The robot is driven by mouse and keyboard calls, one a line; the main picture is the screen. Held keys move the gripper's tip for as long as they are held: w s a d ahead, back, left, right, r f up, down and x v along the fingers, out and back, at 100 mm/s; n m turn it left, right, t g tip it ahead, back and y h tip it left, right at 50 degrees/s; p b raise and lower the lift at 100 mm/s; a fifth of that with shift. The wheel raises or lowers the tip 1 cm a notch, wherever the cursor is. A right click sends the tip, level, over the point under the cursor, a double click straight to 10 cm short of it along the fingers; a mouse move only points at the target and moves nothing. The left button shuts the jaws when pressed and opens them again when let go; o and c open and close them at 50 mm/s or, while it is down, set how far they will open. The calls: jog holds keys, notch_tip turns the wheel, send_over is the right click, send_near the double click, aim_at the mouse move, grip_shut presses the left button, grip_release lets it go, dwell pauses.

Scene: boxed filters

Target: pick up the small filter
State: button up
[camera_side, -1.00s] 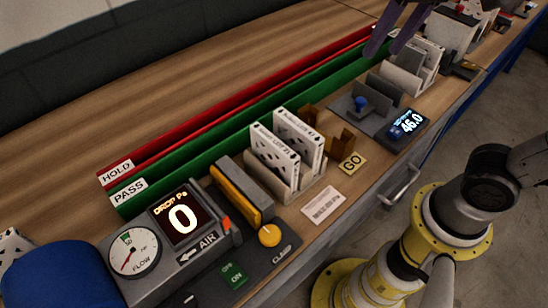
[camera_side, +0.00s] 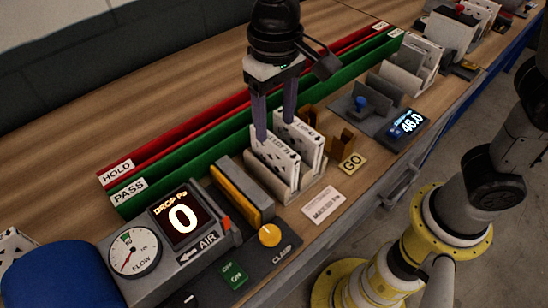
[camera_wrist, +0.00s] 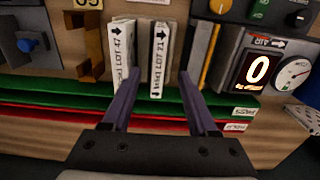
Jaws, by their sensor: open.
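Two white boxed filters stand upright in a grey rack (camera_side: 291,192): a left one (camera_side: 272,158) and a right one (camera_side: 303,143). In the wrist view they read LOT 21 (camera_wrist: 160,58) and LOT 47 (camera_wrist: 122,50). I cannot tell which is the small one. My gripper (camera_side: 275,128) is open and empty above the rack, pointing down. In the wrist view its fingertips (camera_wrist: 160,74) lie to either side of the LOT 21 filter's end. The left fingertip is close to the LOT 47 filter. Contact cannot be told.
The green PASS channel (camera_side: 190,157) and red HOLD channel (camera_side: 180,139) run behind the rack. The flow tester (camera_side: 182,222) with a yellow-edged clamp (camera_side: 243,190) stands left. A brown bracket (camera_side: 342,142) and a grey scale (camera_side: 375,118) stand right.

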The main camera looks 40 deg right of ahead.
aim_at(274, 141)
jog(key=shift+w+d+f, duration=0.1)
jog(key=shift+w+f, duration=0.05)
jog(key=shift+f, duration=1.7)
jog(key=shift+w+f, duration=0.1)
jog(key=shift+f, duration=1.7)
grip_shut()
